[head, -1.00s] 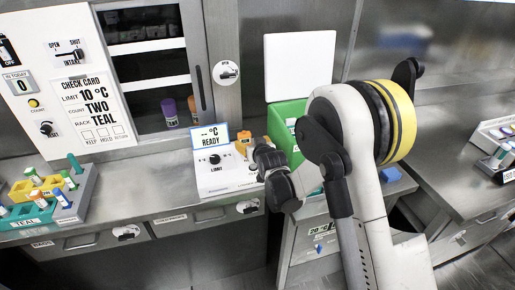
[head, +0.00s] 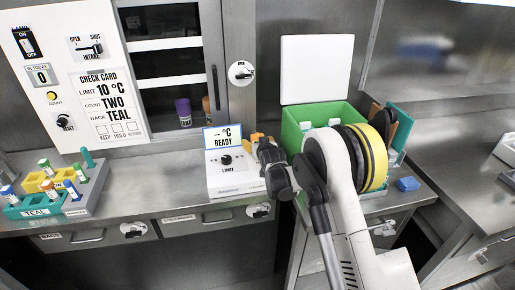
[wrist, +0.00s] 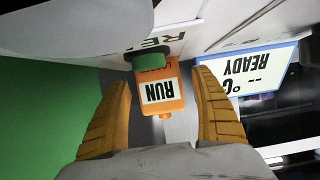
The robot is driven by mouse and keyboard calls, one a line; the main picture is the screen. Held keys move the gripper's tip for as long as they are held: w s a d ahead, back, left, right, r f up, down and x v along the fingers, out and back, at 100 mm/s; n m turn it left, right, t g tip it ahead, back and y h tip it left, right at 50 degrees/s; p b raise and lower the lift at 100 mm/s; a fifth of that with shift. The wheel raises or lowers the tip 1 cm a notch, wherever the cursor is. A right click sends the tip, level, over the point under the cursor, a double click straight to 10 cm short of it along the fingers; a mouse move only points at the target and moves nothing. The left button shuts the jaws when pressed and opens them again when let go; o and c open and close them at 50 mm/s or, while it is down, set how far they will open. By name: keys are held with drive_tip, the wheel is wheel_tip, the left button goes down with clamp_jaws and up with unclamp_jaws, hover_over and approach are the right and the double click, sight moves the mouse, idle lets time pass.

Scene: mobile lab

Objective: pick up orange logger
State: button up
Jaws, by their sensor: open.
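The orange logger (wrist: 160,92) shows in the wrist view, with a white label reading RUN upside down and a green part at its upper end. My gripper (wrist: 162,78) is open, with one ribbed orange finger on either side of the logger. Gaps show between the logger and both fingers, and nothing is held. In the head view, my dark wrist hides most of this spot. A small orange patch shows behind it, but I cannot tell whether it is logger or finger.
The white READY box (head: 234,180) stands close beside my wrist. A green bin (head: 322,116) with a raised white lid (head: 317,68) is behind my arm. A teal rack (head: 37,209) with tubes stands at far left.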

drive_tip(key=shift+r, duration=0.1)
drive_tip(key=c, duration=1.4)
